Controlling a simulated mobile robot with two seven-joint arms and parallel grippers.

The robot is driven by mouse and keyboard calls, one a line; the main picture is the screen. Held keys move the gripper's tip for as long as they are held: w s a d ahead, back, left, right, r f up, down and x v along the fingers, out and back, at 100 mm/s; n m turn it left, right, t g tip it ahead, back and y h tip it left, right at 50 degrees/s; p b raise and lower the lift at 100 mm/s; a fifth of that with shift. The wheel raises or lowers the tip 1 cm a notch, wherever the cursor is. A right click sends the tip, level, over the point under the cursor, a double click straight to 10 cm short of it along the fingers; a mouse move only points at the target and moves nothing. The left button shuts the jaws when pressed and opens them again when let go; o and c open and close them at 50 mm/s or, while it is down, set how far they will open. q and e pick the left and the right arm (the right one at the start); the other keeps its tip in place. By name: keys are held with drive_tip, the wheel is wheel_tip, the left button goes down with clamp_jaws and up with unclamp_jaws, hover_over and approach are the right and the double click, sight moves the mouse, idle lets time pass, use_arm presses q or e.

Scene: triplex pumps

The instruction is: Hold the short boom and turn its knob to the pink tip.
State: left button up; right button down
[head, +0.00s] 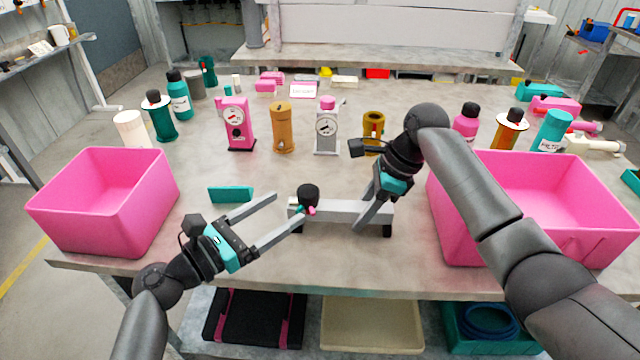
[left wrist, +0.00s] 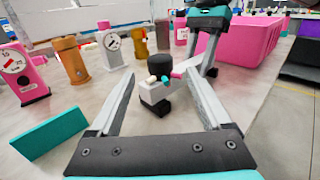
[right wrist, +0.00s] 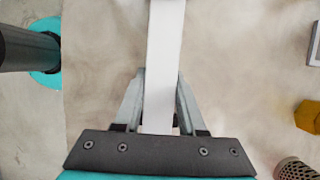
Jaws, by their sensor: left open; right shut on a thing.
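The short boom (head: 340,207) is a pale grey bar on dark feet, lying across the table's front middle. A black knob (head: 308,192) stands at its left end; a pink tip (head: 311,211) shows beside it. The left wrist view shows the knob (left wrist: 162,66) with pink, teal and whitish bits around its base; I cannot tell which tip it points to. My right gripper (head: 370,215) is shut on the boom's right part; the bar (right wrist: 165,60) runs between its fingers. My left gripper (head: 288,206) is open, its fingertips just left of the knob, apparently not gripping it.
Pink bins stand at left (head: 100,205) and right (head: 600,215). A teal block (head: 231,194) lies behind my left gripper. A pink pump (head: 237,125), an orange cylinder (head: 283,128) and a grey gauge pump (head: 326,128) stand behind.

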sight(318, 190)
use_arm(q)
drive_tip(key=x, duration=1)
drive_tip(key=shift+w+d, duration=0.15)
drive_tip(key=shift+c, duration=0.4)
clamp_jaws()
drive_tip(key=shift+h, duration=0.3)
drive_tip(key=m+g+h, duration=0.2)
drive_tip(key=g, duration=0.1)
drive_tip(key=s+m+g+h, duration=0.1)
drive_tip(key=m+g, duration=0.1)
drive_tip(key=shift+d, duration=0.3)
drive_tip(key=shift+g+h, duration=0.3)
drive_tip(key=shift+o, duration=0.4)
unclamp_jaws()
